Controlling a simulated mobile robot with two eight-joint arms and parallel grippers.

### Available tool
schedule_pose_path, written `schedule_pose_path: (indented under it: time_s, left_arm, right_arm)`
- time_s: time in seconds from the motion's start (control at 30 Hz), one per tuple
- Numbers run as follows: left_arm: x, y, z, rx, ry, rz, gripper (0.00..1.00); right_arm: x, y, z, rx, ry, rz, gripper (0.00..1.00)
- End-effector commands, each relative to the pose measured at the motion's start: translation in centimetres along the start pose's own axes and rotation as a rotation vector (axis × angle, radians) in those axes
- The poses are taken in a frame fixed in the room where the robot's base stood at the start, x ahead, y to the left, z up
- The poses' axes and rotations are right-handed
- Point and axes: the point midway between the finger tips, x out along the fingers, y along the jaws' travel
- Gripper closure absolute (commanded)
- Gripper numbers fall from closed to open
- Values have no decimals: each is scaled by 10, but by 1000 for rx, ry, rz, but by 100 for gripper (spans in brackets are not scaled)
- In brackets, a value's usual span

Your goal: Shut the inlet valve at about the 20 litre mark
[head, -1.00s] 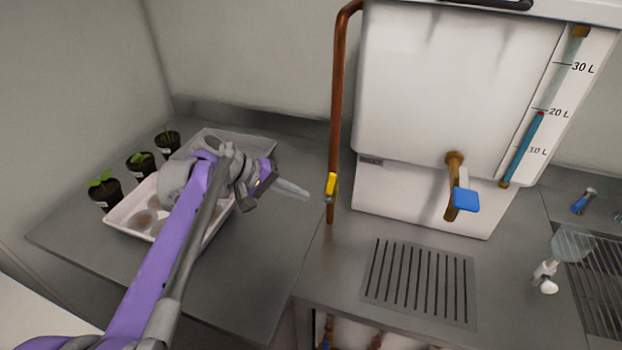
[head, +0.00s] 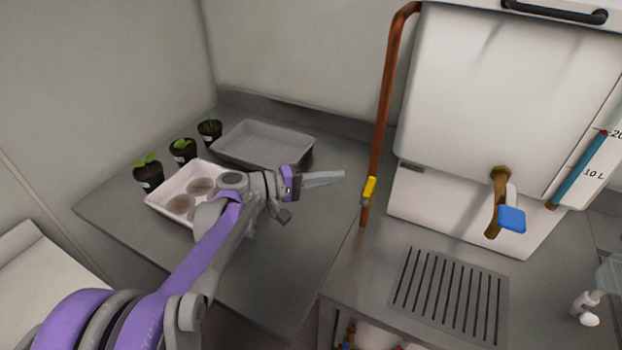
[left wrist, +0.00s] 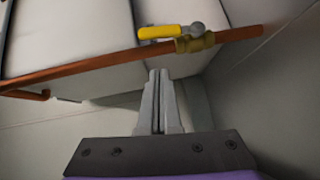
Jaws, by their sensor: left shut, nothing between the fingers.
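The inlet valve's yellow handle (head: 369,189) sits low on the copper pipe and lies roughly along it. In the left wrist view the yellow handle (left wrist: 160,32) and brass valve body (left wrist: 195,43) show just beyond my fingertips. My left gripper (head: 342,176) is shut and empty, pointing at the valve from the left with a small gap in the head view. The blue column in the sight tube (head: 580,167) of the white tank (head: 500,90) reaches about the 20 L mark, where a red spot shows.
A tap with a blue lever (head: 512,219) juts from the tank's front above a slotted drain (head: 450,290). A grey tray (head: 264,140), a white tray (head: 160,205) and small potted seedlings (head: 183,150) stand behind my left arm.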

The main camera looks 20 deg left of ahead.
Motion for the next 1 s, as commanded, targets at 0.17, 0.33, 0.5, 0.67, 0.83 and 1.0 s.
schedule_pose_path:
  time_s: [0.17,0.33,0.5,0.67,0.83,1.0]
  left_arm:
    - [23,1,17,0,-3,0,100]
    - [33,0,27,0,-1,0,100]
    - [35,0,29,0,-1,0,100]
    - [35,0,29,0,0,-1,100]
    - [35,1,29,4,-1,-5,100]
    - [36,3,30,30,0,-31,100]
  right_arm:
    - [-2,0,-2,0,1,0,100]
    - [-3,0,-2,0,1,0,100]
    - [-3,0,-2,0,1,0,100]
    - [-3,0,-2,0,1,0,100]
    - [-4,0,-3,0,2,0,100]
    - [-8,0,-6,0,4,0,100]
